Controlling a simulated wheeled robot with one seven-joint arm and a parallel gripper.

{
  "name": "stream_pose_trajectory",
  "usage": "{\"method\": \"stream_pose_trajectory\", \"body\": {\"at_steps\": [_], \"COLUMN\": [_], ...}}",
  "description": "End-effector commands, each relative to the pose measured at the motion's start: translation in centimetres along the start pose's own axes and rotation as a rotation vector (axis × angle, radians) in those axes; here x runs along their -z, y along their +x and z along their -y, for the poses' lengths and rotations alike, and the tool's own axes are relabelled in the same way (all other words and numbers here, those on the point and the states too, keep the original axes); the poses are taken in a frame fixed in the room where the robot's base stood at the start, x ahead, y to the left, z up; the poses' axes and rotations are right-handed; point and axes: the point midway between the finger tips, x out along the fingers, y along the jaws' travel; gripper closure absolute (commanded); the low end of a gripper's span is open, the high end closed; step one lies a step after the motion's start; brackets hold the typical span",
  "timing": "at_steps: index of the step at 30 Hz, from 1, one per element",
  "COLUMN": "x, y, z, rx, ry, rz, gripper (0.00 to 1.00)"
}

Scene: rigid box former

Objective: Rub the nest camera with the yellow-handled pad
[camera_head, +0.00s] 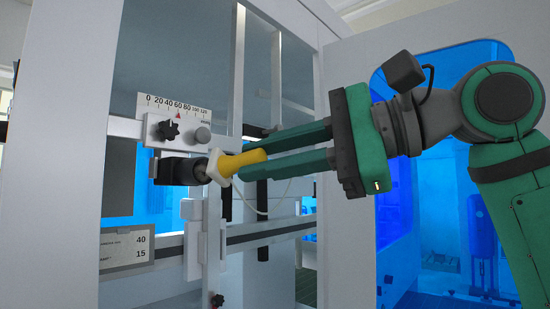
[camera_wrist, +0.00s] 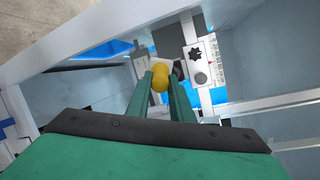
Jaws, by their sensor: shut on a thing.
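The nest camera (camera_head: 178,170) is a black body with a short lens barrel pointing right, mounted on the machine rail below a scale plate in the head view. The pad with the yellow handle (camera_head: 243,162) has a white square face (camera_head: 218,165) in front of the lens end. The face looks to be at the lens, but I cannot tell whether it touches. My gripper (camera_head: 256,160) is shut on the yellow handle, its long green fingers reaching in from the right. In the wrist view the yellow handle (camera_wrist: 159,79) sits between the fingertips (camera_wrist: 160,82); the pad face is mostly hidden.
The scale plate (camera_head: 172,108) with a black star knob (camera_head: 168,131) and a grey knob sits just above the camera. A horizontal rail (camera_head: 165,248) with a label runs below. White frame posts (camera_head: 240,70) stand close behind the fingers. A thin white cable hangs below them.

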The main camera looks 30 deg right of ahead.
Motion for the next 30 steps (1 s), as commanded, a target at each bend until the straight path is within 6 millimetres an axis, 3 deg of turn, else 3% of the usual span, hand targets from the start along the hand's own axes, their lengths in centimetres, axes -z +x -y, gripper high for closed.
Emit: {"method": "stream_pose_trajectory", "body": {"at_steps": [12,30], "x": [0.7,0.8], "y": [3.5,4.1], "z": [1.1,1.2], "rx": [0.0,0.0], "ry": [0.002,0.001], "rz": [-0.002,-0.003], "gripper": [1.0,1.0]}}
